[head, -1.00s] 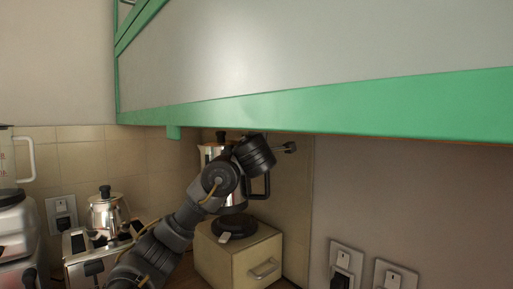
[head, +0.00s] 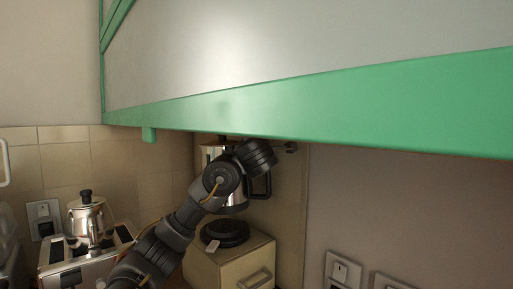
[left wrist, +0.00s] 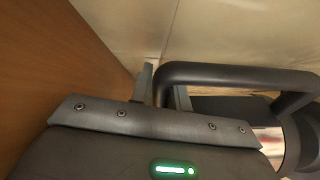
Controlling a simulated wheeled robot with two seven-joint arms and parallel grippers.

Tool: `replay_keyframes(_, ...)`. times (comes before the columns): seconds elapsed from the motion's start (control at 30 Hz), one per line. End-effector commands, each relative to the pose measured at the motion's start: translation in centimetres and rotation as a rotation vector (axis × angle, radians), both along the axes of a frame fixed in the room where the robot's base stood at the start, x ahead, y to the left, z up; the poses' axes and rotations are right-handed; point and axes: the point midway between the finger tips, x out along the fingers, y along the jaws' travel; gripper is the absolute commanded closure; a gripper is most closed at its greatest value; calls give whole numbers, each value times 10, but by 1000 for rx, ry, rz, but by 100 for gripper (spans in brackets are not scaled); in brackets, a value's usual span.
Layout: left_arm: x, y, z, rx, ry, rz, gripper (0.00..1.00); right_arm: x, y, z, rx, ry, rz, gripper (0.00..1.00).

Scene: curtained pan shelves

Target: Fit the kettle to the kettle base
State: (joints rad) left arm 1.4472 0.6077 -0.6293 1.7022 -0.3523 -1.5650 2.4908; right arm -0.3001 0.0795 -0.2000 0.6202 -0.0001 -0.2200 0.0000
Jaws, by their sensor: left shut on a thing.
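The kettle (head: 212,155) is a steel pot with a black handle (head: 263,187). It hangs upright above the kettle base (head: 225,233), with a visible gap between them. The base is a round black disc on top of a cream box. My left gripper is shut on the kettle's handle; in the left wrist view its fingers (left wrist: 162,92) sit on either side of the dark handle bar (left wrist: 235,75). In the head view my wrist hides the fingers and part of the kettle. My right gripper is not in view.
A green-edged cabinet (head: 320,105) hangs low just above the kettle and my arm. The cream box (head: 235,265) stands near the tiled corner. A toaster (head: 65,275) and a steel pot (head: 88,215) are at left. Wall sockets (head: 342,270) are at lower right.

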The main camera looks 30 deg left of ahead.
Motion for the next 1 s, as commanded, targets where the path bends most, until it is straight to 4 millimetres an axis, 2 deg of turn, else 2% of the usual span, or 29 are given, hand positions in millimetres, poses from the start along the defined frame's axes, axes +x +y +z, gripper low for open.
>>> replay_keyframes(0.03,-2,-1,7,5,-10,-5,100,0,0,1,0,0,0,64)
replay_keyframes(0.13,-2,-1,5,5,-10,-5,100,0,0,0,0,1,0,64)
replay_keyframes(0.6,-3,2,-32,5,-7,-1,100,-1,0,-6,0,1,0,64)
replay_keyframes(1.0,-3,2,-40,4,-7,-1,100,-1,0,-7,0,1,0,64)
